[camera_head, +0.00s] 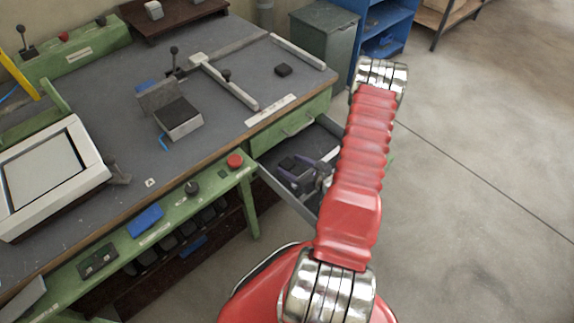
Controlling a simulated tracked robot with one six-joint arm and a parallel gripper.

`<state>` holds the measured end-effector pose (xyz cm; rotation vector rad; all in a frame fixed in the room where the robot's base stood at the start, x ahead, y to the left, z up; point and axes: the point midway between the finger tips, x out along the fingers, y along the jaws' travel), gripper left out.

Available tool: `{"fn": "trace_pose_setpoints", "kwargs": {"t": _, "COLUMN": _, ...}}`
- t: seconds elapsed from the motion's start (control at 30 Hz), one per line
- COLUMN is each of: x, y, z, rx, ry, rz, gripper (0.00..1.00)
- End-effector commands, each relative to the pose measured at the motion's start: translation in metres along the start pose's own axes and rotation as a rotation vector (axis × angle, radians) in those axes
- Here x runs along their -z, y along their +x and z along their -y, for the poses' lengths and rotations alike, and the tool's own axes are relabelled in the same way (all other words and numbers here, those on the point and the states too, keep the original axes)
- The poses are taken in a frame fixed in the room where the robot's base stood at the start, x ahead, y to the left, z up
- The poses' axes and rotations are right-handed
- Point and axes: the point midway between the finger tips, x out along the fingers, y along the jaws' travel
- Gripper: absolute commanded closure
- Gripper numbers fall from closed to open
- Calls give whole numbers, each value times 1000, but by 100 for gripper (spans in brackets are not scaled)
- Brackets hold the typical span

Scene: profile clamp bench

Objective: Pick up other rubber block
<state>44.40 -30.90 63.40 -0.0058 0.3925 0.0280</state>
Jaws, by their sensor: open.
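Another dark block (289,164) sits in the open drawer (276,184) under the bench's right end. My gripper (302,174) is low at the drawer, beside my red arm, with its jaws open around or just above the dark block. The arm hides part of the gripper and the drawer's right side. I cannot tell whether the jaws touch the block.
A clamp rail (226,83) and a metal block with a dark top (179,117) stand on the bench. A screen (45,170) is at the left. A red button (235,160) is on the front edge. A grey bin (325,38) and blue shelf (390,22) stand behind. The right floor is clear.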

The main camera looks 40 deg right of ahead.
Motion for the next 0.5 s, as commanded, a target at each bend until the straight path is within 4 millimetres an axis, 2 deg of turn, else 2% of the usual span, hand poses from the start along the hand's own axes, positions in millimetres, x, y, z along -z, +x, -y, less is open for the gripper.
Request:
{"fn": "trace_pose_setpoints", "kwargs": {"t": 0.1, "x": 0, "y": 14, "z": -1, "rx": -2, "ry": -1, "rz": 0, "gripper": 39}}
{"fn": "trace_pose_setpoints", "kwargs": {"t": 0.2, "x": 0, "y": 20, "z": -1, "rx": -1, "ry": 0, "rz": 0, "gripper": 39}}
{"fn": "trace_pose_setpoints", "kwargs": {"t": 0.5, "x": 0, "y": 21, "z": 1, "rx": 1, "ry": 1, "rz": 0, "gripper": 39}}
